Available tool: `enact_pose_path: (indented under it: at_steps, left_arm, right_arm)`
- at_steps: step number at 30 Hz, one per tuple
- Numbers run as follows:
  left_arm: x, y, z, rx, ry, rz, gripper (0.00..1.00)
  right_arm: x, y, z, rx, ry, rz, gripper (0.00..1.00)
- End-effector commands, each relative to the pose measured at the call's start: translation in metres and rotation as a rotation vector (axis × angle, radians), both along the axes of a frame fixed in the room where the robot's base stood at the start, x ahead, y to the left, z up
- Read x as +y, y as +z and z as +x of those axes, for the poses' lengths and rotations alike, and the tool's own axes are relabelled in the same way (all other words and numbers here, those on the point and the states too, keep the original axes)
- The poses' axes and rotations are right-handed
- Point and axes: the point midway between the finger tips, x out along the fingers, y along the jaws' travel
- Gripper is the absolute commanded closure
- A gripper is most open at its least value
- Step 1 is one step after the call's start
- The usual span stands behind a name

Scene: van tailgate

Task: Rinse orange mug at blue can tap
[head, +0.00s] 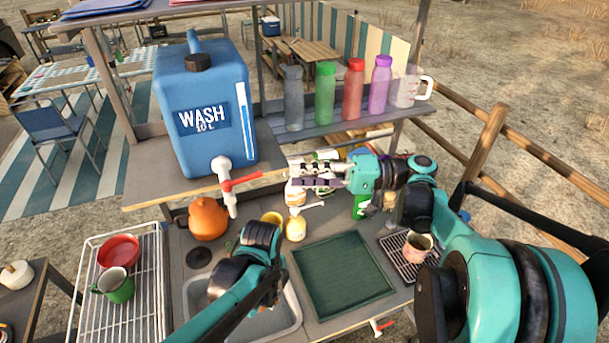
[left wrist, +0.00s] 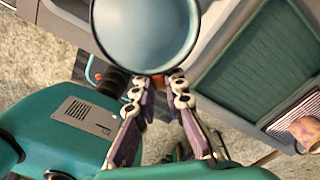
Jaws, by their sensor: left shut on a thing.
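The blue can (head: 190,130), marked WASH, stands on the shelf. Its white tap (head: 229,200) with a red lever (head: 243,181) points down over the counter. My left gripper (left wrist: 160,85) is shut on a mug, taken as the orange mug (left wrist: 145,35). The left wrist view looks into its pale blue inside; an orange bit shows between the fingers. In the head view my left wrist hides this gripper and the mug, over the sink (head: 290,318). My right gripper (head: 292,173) is right of the tap, fingers pointing left and apart, with nothing seen between them.
An orange kettle (head: 208,219) and a yellow soap bottle (head: 296,227) stand behind the sink. A green mug (head: 117,288) and a red bowl (head: 119,251) are on the left rack. A pinkish mug (head: 418,247) is on the right rack. The green mat (head: 342,275) is clear.

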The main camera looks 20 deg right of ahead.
Motion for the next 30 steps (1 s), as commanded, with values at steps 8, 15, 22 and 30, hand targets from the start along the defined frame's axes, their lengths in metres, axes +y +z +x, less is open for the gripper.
enact_pose_path:
  at_steps: [8,15,22,30]
  left_arm:
    - [0.000,0.000,0.000,0.000,0.000,0.000,1.00]
    - [0.001,0.013,-0.013,0.000,-0.001,0.000,1.00]
    - [0.002,0.028,-0.031,0.000,-0.001,0.000,1.00]
    - [0.003,0.040,-0.048,0.000,-0.001,0.000,1.00]
  right_arm:
    - [0.000,0.000,0.000,0.000,0.000,0.000,0.69]
    - [0.000,0.011,0.000,0.000,0.000,0.000,0.69]
    - [0.000,0.024,0.000,0.000,0.000,0.000,0.69]
    - [0.000,0.036,0.000,0.000,0.000,0.000,0.69]
